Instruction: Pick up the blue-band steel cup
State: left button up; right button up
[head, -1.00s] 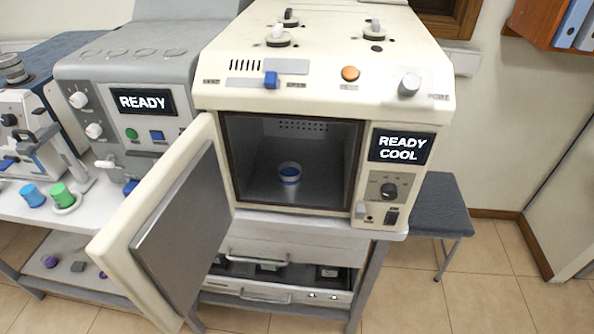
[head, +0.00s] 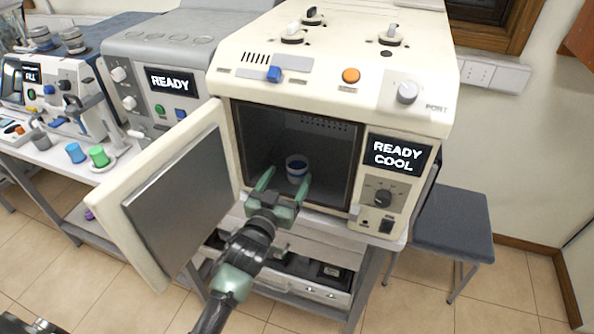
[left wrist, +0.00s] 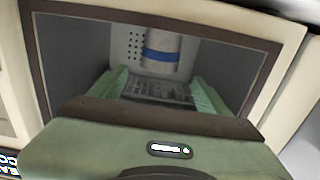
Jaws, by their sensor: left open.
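The blue-band steel cup (head: 297,167) stands upright inside the open chamber of the cream oven (head: 345,88). In the left wrist view the cup (left wrist: 162,50) shows its blue band, between and beyond my fingers. My left gripper (head: 282,184) is open at the chamber mouth, just in front of the cup, with its green fingers pointing inward. The left gripper (left wrist: 158,88) also shows open and empty in the left wrist view. My right gripper is not in view.
The oven door (head: 180,195) hangs open to the left of my left arm. The oven's control panel (head: 385,185) borders the chamber on the right. Blue (head: 75,152) and green (head: 99,156) cups stand on the left bench. A grey stool (head: 452,222) stands at right.

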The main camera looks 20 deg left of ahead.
aim_at(294, 171)
pick_arm(q)
jog(key=w, duration=0.2)
jog(key=shift+w+d+r+p, duration=0.1)
jog(key=shift+w+p, duration=0.25)
jog(key=w, duration=0.1)
jog(key=w+p, duration=0.1)
jog(key=w, duration=0.1)
jog(key=shift+w+d+f, duration=0.1)
jog(key=shift+f, duration=0.1)
jog(key=shift+w+f, duration=0.15)
jog(key=shift+w, duration=0.5)
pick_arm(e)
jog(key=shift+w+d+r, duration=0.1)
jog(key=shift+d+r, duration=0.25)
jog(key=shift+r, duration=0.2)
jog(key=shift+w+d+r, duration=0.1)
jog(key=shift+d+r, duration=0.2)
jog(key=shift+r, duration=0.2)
pick_arm(q)
jog(key=shift+c, duration=0.4)
jog(key=c, duration=1.5)
